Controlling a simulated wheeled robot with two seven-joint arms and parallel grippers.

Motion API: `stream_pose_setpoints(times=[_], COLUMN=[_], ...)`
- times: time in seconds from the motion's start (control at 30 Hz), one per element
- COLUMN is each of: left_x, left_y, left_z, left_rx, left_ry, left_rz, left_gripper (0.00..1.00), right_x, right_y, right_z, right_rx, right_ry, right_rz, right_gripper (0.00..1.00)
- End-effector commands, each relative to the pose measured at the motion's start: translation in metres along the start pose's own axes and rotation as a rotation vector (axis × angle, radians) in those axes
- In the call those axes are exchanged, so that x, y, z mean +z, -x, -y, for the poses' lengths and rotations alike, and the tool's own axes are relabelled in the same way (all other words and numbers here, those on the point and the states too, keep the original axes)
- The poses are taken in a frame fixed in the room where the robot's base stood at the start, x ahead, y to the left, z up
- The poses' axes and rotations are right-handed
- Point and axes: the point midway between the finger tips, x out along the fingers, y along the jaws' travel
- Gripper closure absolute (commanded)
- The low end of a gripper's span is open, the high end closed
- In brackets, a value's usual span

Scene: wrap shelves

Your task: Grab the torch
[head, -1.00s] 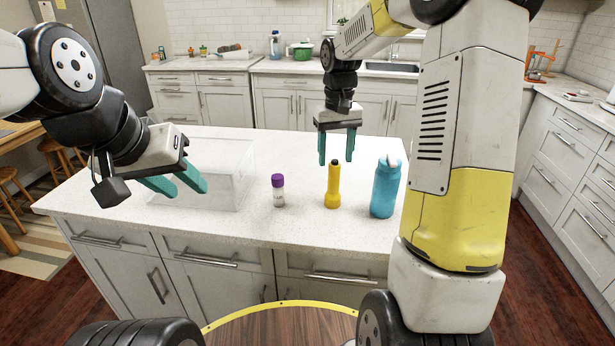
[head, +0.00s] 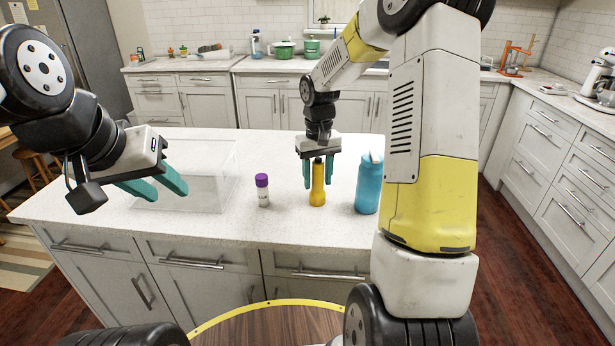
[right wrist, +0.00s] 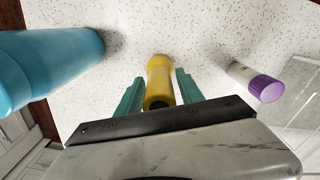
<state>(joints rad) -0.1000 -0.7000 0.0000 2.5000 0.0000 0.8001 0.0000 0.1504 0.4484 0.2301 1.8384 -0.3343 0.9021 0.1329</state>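The yellow torch (head: 317,185) stands upright on the white island counter, its dark top up. It also shows in the right wrist view (right wrist: 160,78). My right gripper (head: 318,184) is lowered over it from above, with one teal finger on each side of the torch. In the right wrist view my right gripper (right wrist: 158,90) is open, with small gaps between the fingers and the torch. My left gripper (head: 164,190) is open and empty, in front of the clear box at the left.
A blue bottle (head: 368,184) stands close to the right of the torch. A small purple-capped bottle (head: 262,190) stands to its left. A clear box (head: 205,190) sits further left on the counter (head: 275,150). Cabinets (head: 265,100) line the back wall.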

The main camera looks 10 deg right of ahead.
Motion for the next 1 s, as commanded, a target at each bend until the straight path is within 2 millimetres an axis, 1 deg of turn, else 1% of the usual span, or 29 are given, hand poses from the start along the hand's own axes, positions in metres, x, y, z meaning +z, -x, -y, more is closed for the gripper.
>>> stream_pose_setpoints(times=[0.03,0.2,0.53,0.63,0.77,0.93,1.0], left_x=[0.000,0.000,0.000,0.000,0.000,0.000,0.000], left_y=[0.000,0.000,0.000,0.000,0.000,0.000,0.000], left_z=[0.000,0.000,0.000,0.000,0.000,0.000,0.000], left_rx=[0.000,0.000,0.000,0.000,0.000,0.000,0.000], left_ry=[0.000,0.000,0.000,0.000,0.000,0.000,0.000], left_rz=[0.000,0.000,0.000,0.000,0.000,0.000,0.000], left_gripper=[0.62,0.62,0.62,0.62,0.62,0.62,0.62], right_x=[0.000,0.000,0.000,-0.001,-0.001,-0.001,0.014], right_y=[0.000,0.000,0.001,0.004,0.015,0.038,0.038], right_z=[0.000,0.000,0.000,0.000,0.000,0.000,0.005], right_rx=[0.000,0.000,0.000,0.000,0.001,0.001,0.001], right_ry=[0.000,0.000,0.000,0.000,0.001,0.000,0.002], right_rz=[0.000,0.000,-0.001,-0.002,-0.003,-0.004,0.000], right_gripper=[0.68,1.00,1.00,1.00,1.00,1.00,1.00])
